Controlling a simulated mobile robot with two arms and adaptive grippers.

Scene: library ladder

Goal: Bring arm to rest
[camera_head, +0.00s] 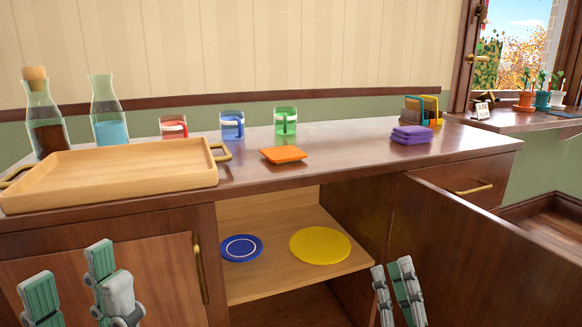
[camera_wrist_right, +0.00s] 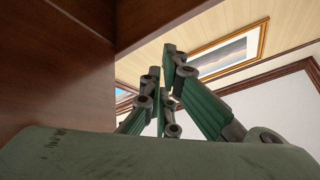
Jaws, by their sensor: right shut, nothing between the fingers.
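My left gripper (camera_head: 70,268) is at the lower left in the head view, in front of the closed cabinet door. Its fingers are apart and nothing shows between them. My right gripper (camera_head: 392,270) is at the lower right of centre, in front of the swung-open cabinet door. Its fingers are close together, shut and empty. The right wrist view shows its green fingers (camera_wrist_right: 167,72) pointing up, with brown wood close by on the left.
The open door (camera_head: 480,245) stands out at the right. A yellow plate (camera_head: 320,246) and a blue plate (camera_head: 241,248) lie on the shelf. On the counter are a wooden tray (camera_head: 110,178), bottles, several mugs, an orange dish (camera_head: 284,155) and purple cloths (camera_head: 411,135).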

